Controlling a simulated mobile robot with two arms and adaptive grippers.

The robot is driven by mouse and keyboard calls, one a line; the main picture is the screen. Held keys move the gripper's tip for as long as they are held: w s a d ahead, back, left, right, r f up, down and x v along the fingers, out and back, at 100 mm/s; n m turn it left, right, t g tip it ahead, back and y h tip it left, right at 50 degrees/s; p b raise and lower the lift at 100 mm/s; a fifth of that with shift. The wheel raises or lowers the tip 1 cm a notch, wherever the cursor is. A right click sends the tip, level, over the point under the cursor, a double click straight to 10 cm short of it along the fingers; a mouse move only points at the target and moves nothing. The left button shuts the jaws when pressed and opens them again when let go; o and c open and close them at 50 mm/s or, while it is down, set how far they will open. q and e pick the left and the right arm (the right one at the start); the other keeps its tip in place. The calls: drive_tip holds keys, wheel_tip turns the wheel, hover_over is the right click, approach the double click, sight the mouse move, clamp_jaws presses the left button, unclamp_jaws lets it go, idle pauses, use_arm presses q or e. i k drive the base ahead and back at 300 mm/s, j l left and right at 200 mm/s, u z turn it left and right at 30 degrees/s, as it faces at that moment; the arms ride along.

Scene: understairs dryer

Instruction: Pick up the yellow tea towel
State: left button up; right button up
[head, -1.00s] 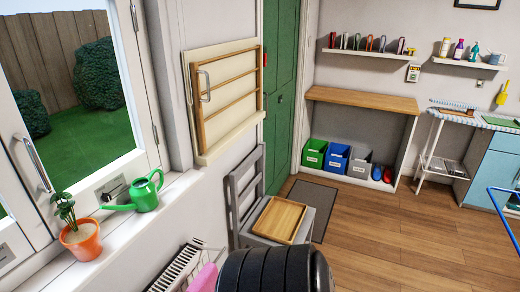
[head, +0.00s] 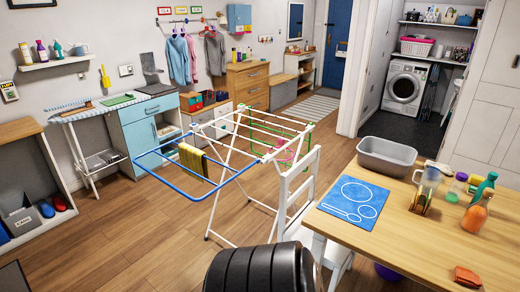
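A yellow tea towel (head: 193,159) with a dark stripe or dark section beside it hangs over the left, blue-framed wing of a white folding drying rack (head: 222,175). The rack stands on the wooden floor in the middle of the head view. The towel hangs freely and nothing of mine touches it. Neither of my grippers shows in the head view.
A white chair (head: 301,205) stands against the rack's right side. A wooden table (head: 425,238) at the right bears a grey tub (head: 386,156), a blue mat (head: 355,199) and bottles. A blue cabinet (head: 150,124) stands behind the rack. Floor left of the rack is clear.

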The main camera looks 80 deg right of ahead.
sight(191, 158)
drive_tip(key=z, duration=2.2)
drive_tip(key=i+l, duration=0.05)
